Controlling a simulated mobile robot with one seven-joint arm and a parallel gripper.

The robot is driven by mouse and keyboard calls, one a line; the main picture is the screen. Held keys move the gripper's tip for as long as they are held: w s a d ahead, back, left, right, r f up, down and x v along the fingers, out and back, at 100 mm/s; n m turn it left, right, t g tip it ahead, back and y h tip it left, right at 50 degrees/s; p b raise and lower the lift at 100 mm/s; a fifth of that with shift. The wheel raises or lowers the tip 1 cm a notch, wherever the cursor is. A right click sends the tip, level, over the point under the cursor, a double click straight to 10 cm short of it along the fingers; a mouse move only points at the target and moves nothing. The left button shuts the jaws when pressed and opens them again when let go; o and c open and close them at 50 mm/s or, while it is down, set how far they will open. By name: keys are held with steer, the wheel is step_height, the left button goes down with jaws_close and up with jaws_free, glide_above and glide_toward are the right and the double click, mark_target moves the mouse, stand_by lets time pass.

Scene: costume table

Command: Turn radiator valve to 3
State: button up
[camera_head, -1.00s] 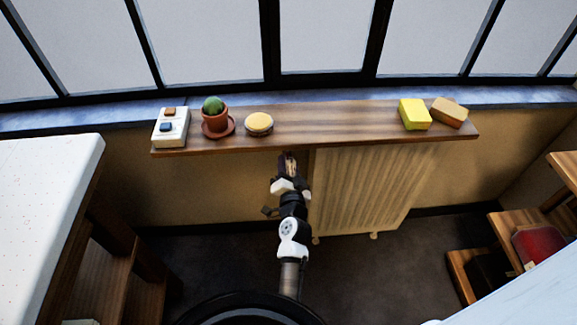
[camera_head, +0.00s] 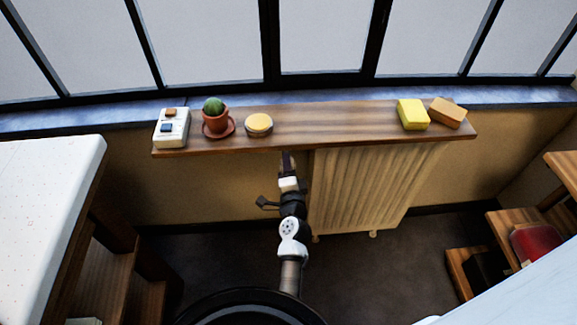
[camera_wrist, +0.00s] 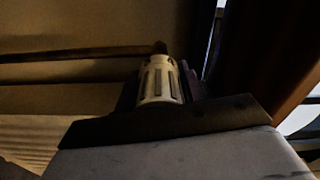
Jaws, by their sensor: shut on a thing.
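The radiator (camera_head: 365,190) stands under the wooden shelf, below the window. In the wrist view the pale ribbed valve knob (camera_wrist: 160,82) sits between the dark fingers of my gripper (camera_wrist: 158,95), with a pipe (camera_wrist: 80,54) running off to the left behind it. My gripper also shows in the head view (camera_head: 287,165), at the radiator's left end just under the shelf's front edge. It is shut on the knob. Any numbers or mark on the knob are too dark and small to read. The knob is hidden in the head view.
The shelf (camera_head: 340,122) overhangs my gripper closely. On it are a white switch box (camera_head: 172,128), a potted cactus (camera_head: 215,119), a round yellow-topped tin (camera_head: 259,124), a yellow block (camera_head: 413,114) and a tan block (camera_head: 448,112). A white table (camera_head: 45,200) stands left. Dark floor lies between.

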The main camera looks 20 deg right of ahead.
steer(key=shift+r, duration=0.1)
stand_by(0.3)
steer(key=o, duration=1)
steer(key=shift+c, duration=0.2)
steer(key=shift+s, duration=0.1)
